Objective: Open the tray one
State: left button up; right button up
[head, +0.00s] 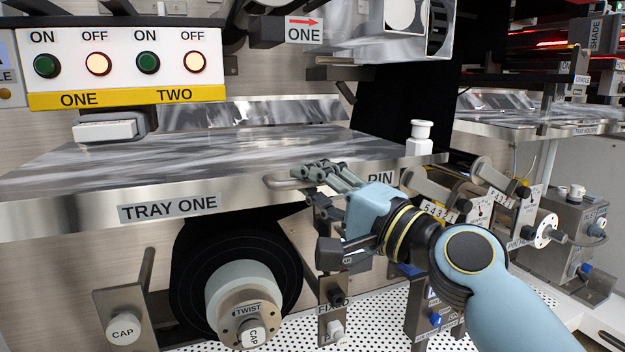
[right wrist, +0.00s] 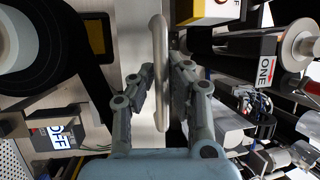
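Tray one (head: 110,212) is a long metal tray with a shiny top and a "TRAY ONE" label on its front edge. Its bar handle (head: 284,182) sticks out from the front edge, right of the label. My right gripper (head: 316,176) is at the handle's right part, with its fingers around the bar. In the right wrist view the handle (right wrist: 161,60) runs upright between the two fingertips (right wrist: 161,80), which are drawn in close on both sides. Firm contact on both pads is hard to see. My left gripper is out of view.
An ON/OFF button panel (head: 124,66) is above. Dials and rollers (head: 478,212) crowd the right. A white knob (head: 420,137) stands on the tray's right end.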

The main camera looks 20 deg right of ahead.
jog(key=o, duration=0.4)
jog(key=shift+o, duration=0.2)
jog(key=shift+s+d, duration=0.1)
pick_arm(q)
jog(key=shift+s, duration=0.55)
pick_arm(e)
jog(key=v, duration=1.1)
jog(key=shift+s, duration=0.35)
jog(key=shift+d, duration=0.15)
